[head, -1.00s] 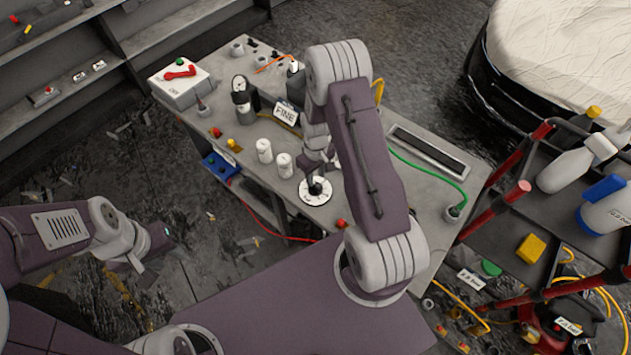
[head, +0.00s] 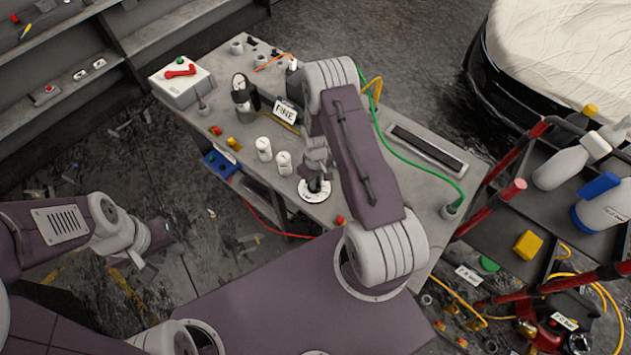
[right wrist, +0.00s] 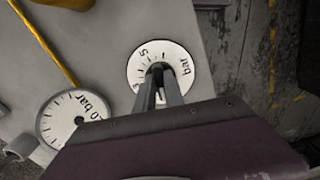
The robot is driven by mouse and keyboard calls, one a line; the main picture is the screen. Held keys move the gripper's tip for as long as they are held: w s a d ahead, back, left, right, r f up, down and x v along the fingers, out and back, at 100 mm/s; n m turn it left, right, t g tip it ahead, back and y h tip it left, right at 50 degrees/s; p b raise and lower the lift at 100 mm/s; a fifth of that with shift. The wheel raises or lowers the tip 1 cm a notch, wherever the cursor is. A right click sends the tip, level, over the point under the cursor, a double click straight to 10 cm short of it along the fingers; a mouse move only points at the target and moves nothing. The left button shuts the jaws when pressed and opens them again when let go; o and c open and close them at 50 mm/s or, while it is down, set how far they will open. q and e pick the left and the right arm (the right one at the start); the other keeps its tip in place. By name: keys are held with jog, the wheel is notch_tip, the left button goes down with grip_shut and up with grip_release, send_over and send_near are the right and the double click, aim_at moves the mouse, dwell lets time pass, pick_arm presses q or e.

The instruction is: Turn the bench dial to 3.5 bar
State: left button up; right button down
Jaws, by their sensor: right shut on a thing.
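The bench dial (head: 306,192) is a white disc with dark marks near the front edge of the grey bench (head: 345,205). In the right wrist view the dial (right wrist: 140,68) shows ticks, a "5" and "bar". My right gripper (right wrist: 158,72) is shut on the dial's dark knob, with both fingers over the dial's middle. In the head view this gripper (head: 317,184) stands over the dial and hides part of it. I cannot read the setting. My left gripper (head: 160,238) hangs over the floor at left, away from the bench; its jaws are unclear.
A round gauge marked "bar" (right wrist: 70,118) lies beside the dial in the right wrist view. Two white cylinders (head: 273,156), a FINE sign (head: 285,115) and a box with a red handle (head: 182,82) stand on the bench. A dark cart (head: 510,225) stands at right.

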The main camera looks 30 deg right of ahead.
jog(key=m+b, duration=0.2)
jog(key=m, duration=0.2)
jog(key=shift+a+f, duration=0.1)
jog(key=m+b, duration=0.2)
jog(key=m, duration=0.3)
jog(key=shift+a+m, duration=0.1)
jog(key=shift+m, duration=0.2)
jog(key=m+b, duration=0.1)
jog(key=m, duration=0.4)
jog(key=shift+w, duration=0.15)
jog(key=shift+w+a+m+b, duration=0.1)
jog(key=shift+m+b, duration=0.6)
jog(key=shift+m, duration=1.8)
jog(key=c, duration=1.4)
grip_release()
jog(key=shift+c, duration=0.2)
